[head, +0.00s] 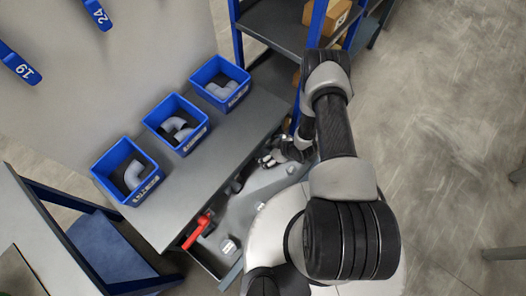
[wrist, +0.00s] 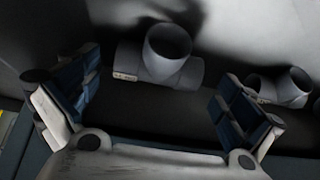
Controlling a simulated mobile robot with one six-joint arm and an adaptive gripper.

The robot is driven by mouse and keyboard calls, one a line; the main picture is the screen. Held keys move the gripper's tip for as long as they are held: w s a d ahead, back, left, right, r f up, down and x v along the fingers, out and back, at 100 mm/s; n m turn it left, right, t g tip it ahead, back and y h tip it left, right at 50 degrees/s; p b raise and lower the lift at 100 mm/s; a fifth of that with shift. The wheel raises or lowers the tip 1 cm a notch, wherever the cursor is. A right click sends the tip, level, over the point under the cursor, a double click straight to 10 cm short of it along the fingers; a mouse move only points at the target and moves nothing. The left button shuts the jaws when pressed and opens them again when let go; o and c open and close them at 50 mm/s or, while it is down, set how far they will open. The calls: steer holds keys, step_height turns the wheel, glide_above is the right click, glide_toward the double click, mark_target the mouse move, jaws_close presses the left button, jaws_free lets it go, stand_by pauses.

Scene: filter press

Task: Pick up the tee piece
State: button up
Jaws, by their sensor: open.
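In the wrist view a grey tee piece (wrist: 160,62) lies in front of my gripper (wrist: 154,92), on a dark surface. Its upright branch opens toward the camera, and a small pale label shows on its left end. My gripper is open, with one finger to the left of the tee piece and one to the right. No contact is visible. A second grey tee-shaped fitting (wrist: 290,88) lies beyond the right finger, partly hidden by it. In the head view my gripper (head: 268,160) is low at the bench's right side; the tee piece between its fingers cannot be made out there.
Blue bins (head: 127,172), (head: 176,124), (head: 220,83) with grey pipe fittings stand on the grey bench (head: 200,170). A red object (head: 197,232) sits by the bench's front edge. A blue-framed shelf (head: 280,25) with cardboard boxes stands behind. Open floor (head: 440,120) lies to the right.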

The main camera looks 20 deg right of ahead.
mark_target(266, 151)
steer(key=b+x, duration=0.1)
steer(key=x, duration=0.3)
steer(key=shift+a+r+b, duration=0.1)
steer(key=shift+b, duration=0.2)
steer(key=shift+r, duration=0.1)
steer(key=shift+c, duration=0.4)
steer(key=c, duration=0.8)
